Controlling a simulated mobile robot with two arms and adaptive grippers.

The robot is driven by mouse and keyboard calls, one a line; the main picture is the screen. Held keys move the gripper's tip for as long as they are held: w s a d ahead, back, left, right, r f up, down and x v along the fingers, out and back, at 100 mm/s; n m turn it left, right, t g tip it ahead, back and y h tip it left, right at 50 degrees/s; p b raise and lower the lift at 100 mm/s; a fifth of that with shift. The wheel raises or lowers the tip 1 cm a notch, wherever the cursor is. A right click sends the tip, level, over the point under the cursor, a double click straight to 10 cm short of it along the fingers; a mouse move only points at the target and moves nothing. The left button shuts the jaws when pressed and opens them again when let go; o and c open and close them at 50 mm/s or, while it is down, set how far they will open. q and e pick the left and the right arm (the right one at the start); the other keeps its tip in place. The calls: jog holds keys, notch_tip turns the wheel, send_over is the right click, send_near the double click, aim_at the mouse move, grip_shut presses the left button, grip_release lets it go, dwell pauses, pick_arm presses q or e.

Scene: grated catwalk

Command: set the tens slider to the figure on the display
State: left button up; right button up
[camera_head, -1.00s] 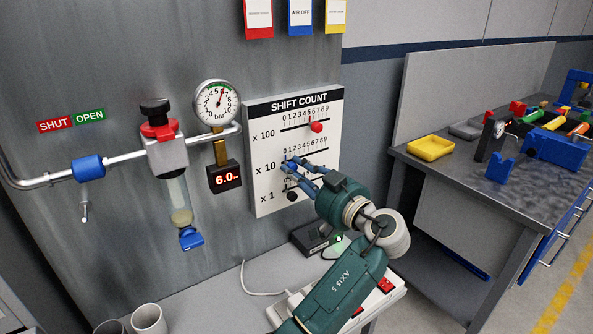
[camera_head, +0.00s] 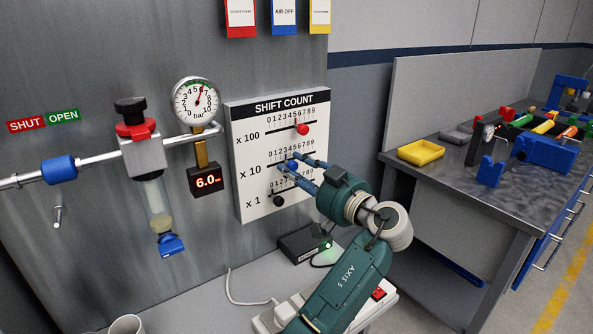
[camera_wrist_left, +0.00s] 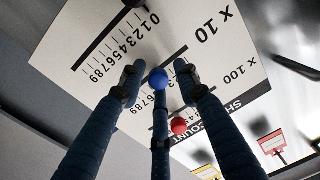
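The SHIFT COUNT board (camera_head: 240,207) has three rows: x 100, x 10 and x 1. The display (camera_head: 207,180) below the round gauge reads 6.0 in red. The blue tens knob (camera_head: 292,165) sits near the middle of the x 10 row; its exact figure cannot be read. It also shows in the left wrist view (camera_wrist_left: 158,78). My left gripper (camera_head: 290,171) is at the board, its blue fingers spread around this knob. In the wrist view two fingers stand apart on either side, and the third lies just below it. My right gripper is out of view.
The red x 100 knob (camera_head: 302,129) is just above my fingers, the black x 1 knob (camera_head: 278,201) just below. A pipe with a valve and filter (camera_head: 143,150) runs left of the board. A bench with a yellow tray (camera_head: 421,152) stands at right.

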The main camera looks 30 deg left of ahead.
pick_arm(q)
jog(key=shift+w+d+f, duration=0.1)
jog(key=shift+w, duration=0.15)
jog(key=v, duration=0.7)
jog(key=shift+d, duration=0.2)
jog(key=shift+s, duration=0.1)
